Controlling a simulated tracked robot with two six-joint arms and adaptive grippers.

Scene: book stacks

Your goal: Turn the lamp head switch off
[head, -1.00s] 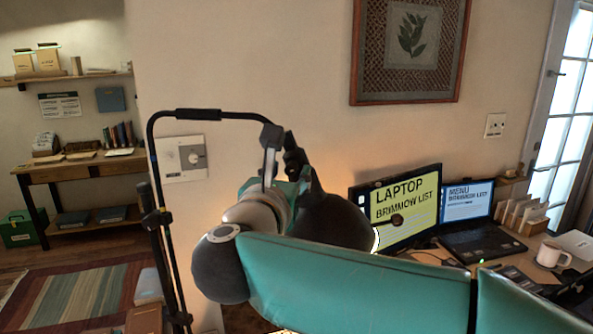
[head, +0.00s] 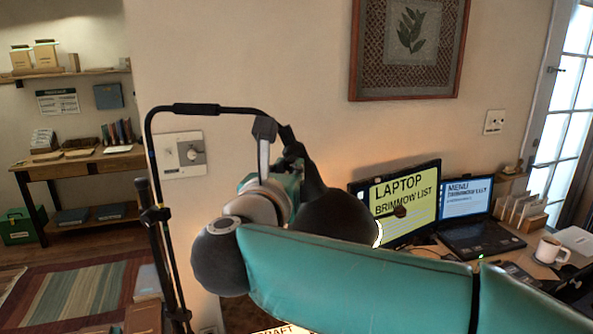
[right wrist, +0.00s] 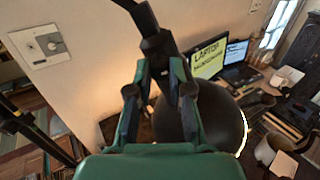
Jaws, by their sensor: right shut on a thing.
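A black floor lamp (head: 150,180) with an arched neck stands left of centre. Its dark round shade (head: 335,212) hangs at the end of the neck, partly behind my right arm; it also shows in the right wrist view (right wrist: 205,120). A bright sliver shows at the shade's right rim, so the lamp looks lit. My right gripper (head: 278,150) is at the joint where the neck meets the shade. In the right wrist view its fingers (right wrist: 166,72) are shut on a dark part of the lamp head there. The switch itself cannot be made out. My left gripper is out of view.
A desk on the right holds a yellow screen (head: 405,202), a laptop (head: 475,236) and a white mug (head: 550,250). A wall plate with a knob (head: 180,155) is behind the lamp. A framed picture (head: 410,48) hangs above. Shelving stands at the left.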

